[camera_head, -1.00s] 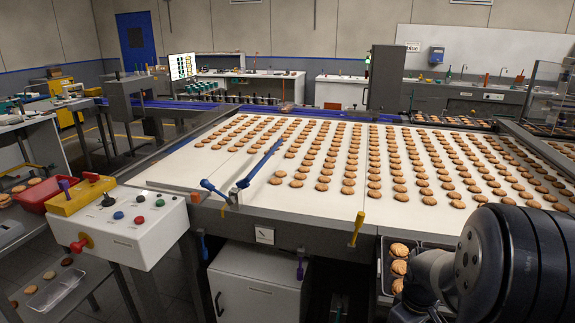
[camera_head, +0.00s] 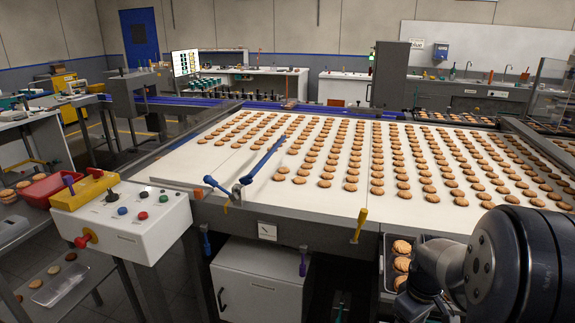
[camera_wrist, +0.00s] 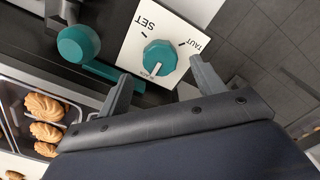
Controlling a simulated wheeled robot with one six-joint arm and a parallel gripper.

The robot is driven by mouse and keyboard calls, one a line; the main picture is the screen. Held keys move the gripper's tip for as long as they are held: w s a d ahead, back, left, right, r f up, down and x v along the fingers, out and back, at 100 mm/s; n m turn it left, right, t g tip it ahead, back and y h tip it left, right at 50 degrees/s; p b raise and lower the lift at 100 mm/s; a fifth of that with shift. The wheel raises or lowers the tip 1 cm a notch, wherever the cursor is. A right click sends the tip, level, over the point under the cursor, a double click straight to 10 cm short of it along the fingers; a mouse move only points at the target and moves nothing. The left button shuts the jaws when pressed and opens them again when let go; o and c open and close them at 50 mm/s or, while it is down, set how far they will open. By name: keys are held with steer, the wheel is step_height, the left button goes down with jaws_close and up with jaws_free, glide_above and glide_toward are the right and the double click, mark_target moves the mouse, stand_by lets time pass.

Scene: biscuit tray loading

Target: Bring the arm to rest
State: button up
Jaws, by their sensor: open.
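My gripper shows in the wrist view (camera_wrist: 158,90), its two grey fingers spread apart with nothing between them. Just past the fingertips is a teal knob (camera_wrist: 160,58) on a white plate marked SET and TAUT. A round teal handle (camera_wrist: 78,44) sits to its left. I cannot tell how far the fingers are from the knob. In the head view my dark arm fills the lower right, and the fingers are hidden there.
A wide white belt (camera_head: 240,160) with rows of biscuits spans the middle. A tray of biscuits (camera_head: 391,285) lies below its front edge, beside my arm. A control box (camera_head: 125,222) stands at left. A blue lever (camera_head: 262,160) rises over the belt's front left.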

step_height(320, 180, up, 7)
step_height(320, 180, down, 11)
steer(key=shift+r+m, duration=0.15)
steer(key=shift+m, duration=0.45)
steer(key=m, duration=0.3)
steer(key=shift+m, duration=0.4)
steer(key=m, duration=0.6)
steer(key=shift+p, duration=0.4)
steer(key=m, duration=0.5)
steer(key=shift+m+p, duration=0.35)
steer(key=shift+m, duration=0.05)
steer(key=m, duration=0.5)
steer(key=shift+p, duration=0.4)
